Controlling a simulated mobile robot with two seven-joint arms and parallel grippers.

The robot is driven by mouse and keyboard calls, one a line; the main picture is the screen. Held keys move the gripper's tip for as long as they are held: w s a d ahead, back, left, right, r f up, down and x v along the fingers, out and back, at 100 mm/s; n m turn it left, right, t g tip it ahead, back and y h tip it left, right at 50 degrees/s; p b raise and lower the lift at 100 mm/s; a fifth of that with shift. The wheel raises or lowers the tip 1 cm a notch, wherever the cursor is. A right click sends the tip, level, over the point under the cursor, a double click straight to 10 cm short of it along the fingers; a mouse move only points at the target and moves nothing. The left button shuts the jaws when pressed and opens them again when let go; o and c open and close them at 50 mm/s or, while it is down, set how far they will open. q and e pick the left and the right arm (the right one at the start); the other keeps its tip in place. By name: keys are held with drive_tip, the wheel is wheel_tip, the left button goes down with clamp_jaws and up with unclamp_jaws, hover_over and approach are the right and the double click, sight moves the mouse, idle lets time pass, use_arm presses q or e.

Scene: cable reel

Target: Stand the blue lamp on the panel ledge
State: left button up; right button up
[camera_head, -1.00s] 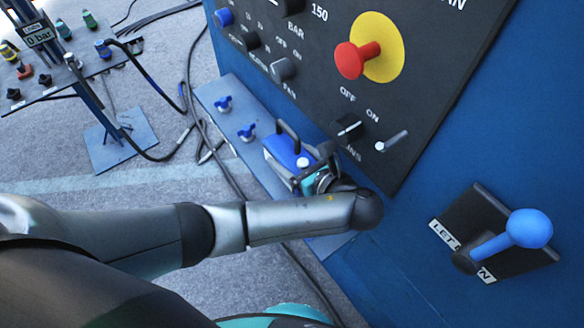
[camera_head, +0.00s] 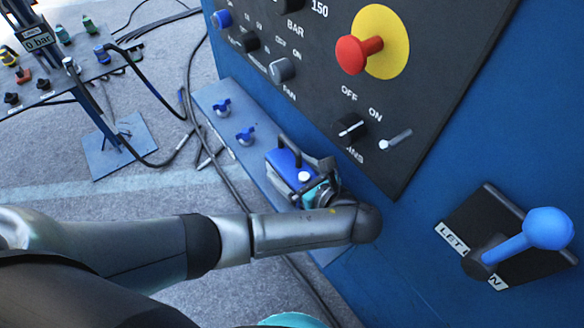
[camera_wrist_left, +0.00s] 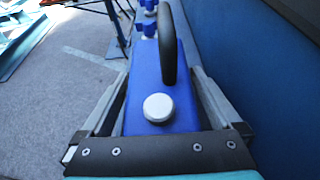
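The blue lamp (camera_head: 286,172) has a black carry handle and a white round button on top. It is upright at the panel ledge (camera_head: 268,150), close to the blue wall. Whether its base touches the ledge is hidden. My left gripper (camera_head: 312,183) has its fingers along both sides of the lamp and appears shut on it. In the left wrist view the lamp (camera_wrist_left: 150,75) lies between the two grey fingers (camera_wrist_left: 155,100), handle pointing away. My right gripper is not in view.
Two blue wing-shaped knobs (camera_head: 245,135) stand on the ledge beyond the lamp. A black control panel (camera_head: 420,70) with switches and a red button (camera_head: 357,55) is above. A blue-knobbed lever (camera_head: 548,228) juts out at right. Cables lie on the floor at left.

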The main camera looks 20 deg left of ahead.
use_arm(q)
drive_tip(key=shift+s+d+r, duration=0.15)
drive_tip(key=shift+r, duration=0.05)
drive_tip(key=p+v, duration=0.2)
drive_tip(key=v, duration=0.5)
drive_tip(key=shift+r, duration=0.1)
idle(0.5)
